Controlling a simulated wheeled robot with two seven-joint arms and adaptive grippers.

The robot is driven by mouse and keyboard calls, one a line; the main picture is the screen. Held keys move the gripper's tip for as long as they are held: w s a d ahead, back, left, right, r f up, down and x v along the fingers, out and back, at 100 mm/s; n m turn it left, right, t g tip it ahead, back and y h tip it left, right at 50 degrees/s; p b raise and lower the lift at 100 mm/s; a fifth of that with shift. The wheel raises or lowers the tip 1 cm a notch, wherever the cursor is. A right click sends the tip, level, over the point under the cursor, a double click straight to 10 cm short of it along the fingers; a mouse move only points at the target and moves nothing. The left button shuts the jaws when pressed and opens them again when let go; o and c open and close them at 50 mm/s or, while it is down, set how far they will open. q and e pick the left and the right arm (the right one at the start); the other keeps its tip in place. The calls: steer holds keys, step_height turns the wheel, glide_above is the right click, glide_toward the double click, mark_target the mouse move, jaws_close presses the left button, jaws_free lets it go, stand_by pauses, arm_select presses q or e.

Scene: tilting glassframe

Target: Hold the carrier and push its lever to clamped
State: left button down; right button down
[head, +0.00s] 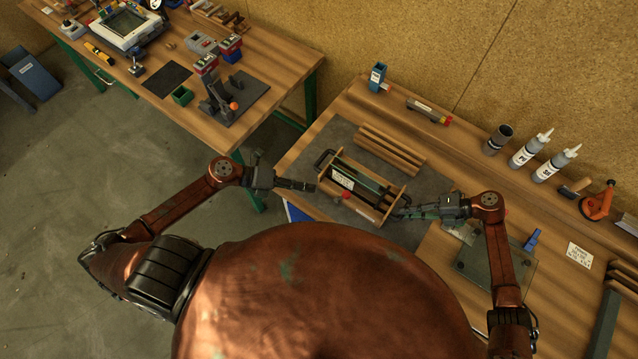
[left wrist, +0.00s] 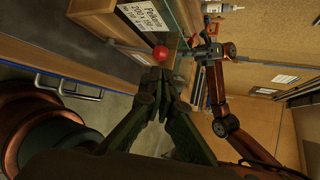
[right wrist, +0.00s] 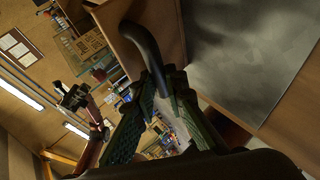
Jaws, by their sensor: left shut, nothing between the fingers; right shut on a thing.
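The carrier (head: 368,191) is a frame with wooden ends, glass panes and a white label (head: 342,178), on a grey mat (head: 330,150). A black handle (head: 323,160) shows at its left end. The lever's red knob (head: 346,195) is at the carrier's front; it also shows in the left wrist view (left wrist: 160,52). My left gripper (head: 314,188) is shut and empty, its tips left of the knob; I cannot tell whether they touch it. My right gripper (head: 396,214) is shut on the carrier's right handle, a black bar in the right wrist view (right wrist: 146,48).
Wooden slats (head: 390,150) lie behind the carrier. A dark cup (head: 497,140) and white bottles (head: 530,150) stand at the back right. A glass sheet (head: 495,262) lies right of my right gripper. Another bench (head: 190,60) is at the upper left.

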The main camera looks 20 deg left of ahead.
arm_select(q)
steer(key=x, duration=0.9)
steer(key=shift+d, duration=0.15)
steer(key=shift+f, duration=0.15)
steer(key=shift+s+d, duration=0.25)
steer(key=shift+d, duration=0.9)
steer(key=shift+a+f, duration=0.1)
glide_toward(345, 197)
steer(key=r+v, duration=0.1)
steer(key=v, duration=0.6)
steer(key=shift+w+d, duration=0.2)
steer(key=shift+d, duration=0.05)
steer(key=shift+r, duration=0.15)
arm_select(e)
steer(key=c, duration=1.9)
jaws_free()
